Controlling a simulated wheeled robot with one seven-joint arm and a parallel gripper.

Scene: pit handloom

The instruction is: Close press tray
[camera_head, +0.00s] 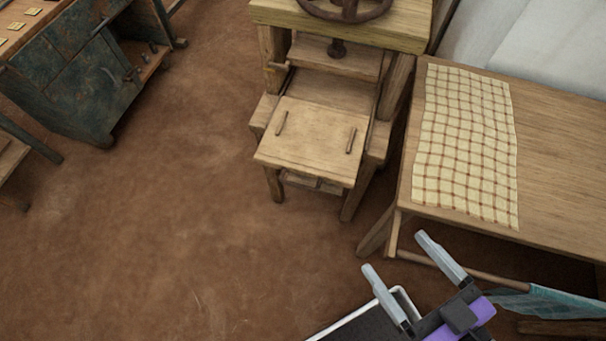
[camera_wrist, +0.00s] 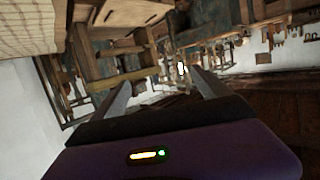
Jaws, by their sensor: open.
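The wooden press (camera_head: 340,21) stands upper centre in the head view, with a dark handwheel (camera_head: 345,8) on top. Its press tray (camera_head: 312,143) is a flat pale wooden board with two bar-like pieces on its face. The tray sticks out from the front of the press towards the camera. My gripper (camera_head: 398,254) is open and empty at the lower right of the head view, apart from the tray and in front of the table. The gripper's two fingers (camera_wrist: 162,82) also show spread in the wrist view, with nothing between them.
A wooden table (camera_head: 560,150) with a checked cloth (camera_head: 468,140) stands right of the press, close beside it. A worn blue-green cabinet (camera_head: 70,75) stands upper left. The brown floor (camera_head: 180,220) is clear left of and before the press.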

